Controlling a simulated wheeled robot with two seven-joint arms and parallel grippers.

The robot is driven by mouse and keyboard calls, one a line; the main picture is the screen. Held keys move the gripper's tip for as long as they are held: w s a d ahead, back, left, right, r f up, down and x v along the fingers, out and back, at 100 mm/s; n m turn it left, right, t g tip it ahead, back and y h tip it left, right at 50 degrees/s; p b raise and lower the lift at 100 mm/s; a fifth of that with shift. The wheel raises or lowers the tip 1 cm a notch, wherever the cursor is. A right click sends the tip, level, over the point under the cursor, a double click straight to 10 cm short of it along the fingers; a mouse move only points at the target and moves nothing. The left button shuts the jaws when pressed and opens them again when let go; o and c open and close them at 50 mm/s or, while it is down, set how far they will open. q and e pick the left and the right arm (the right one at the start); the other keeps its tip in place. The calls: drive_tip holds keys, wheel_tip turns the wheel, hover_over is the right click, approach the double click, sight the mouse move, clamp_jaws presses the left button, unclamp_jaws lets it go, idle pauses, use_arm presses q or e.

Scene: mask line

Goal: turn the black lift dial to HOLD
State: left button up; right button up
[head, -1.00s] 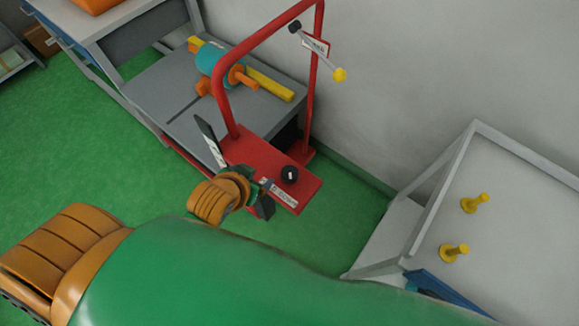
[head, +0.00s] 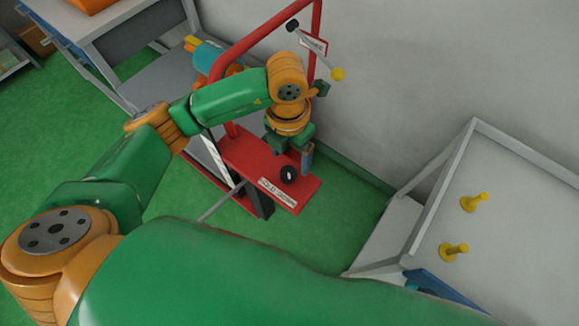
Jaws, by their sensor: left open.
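The black lift dial (head: 288,174) is a small round knob with a white mark, on the red panel (head: 252,160) at the foot of a red frame. A white label strip (head: 277,192) lies along the panel's front edge; its lettering is too small to read. My left gripper (head: 292,160) points down just above and behind the dial, with one finger to the right of it. The gripper is open and holds nothing. I cannot tell whether a finger touches the dial. My right gripper is not in view.
The red frame (head: 260,36) rises behind my left arm, with a lever ending in a yellow knob (head: 338,74). A teal and orange device (head: 208,57) lies on the grey table at left. A pale table (head: 520,230) with two yellow pegs stands at right. Green floor lies between.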

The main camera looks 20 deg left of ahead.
sight(288, 172)
use_arm(q)
drive_tip(key=f, duration=0.7)
drive_tip(key=shift+a+p, duration=0.25)
drive_tip(key=shift+p, duration=0.15)
clamp_jaws()
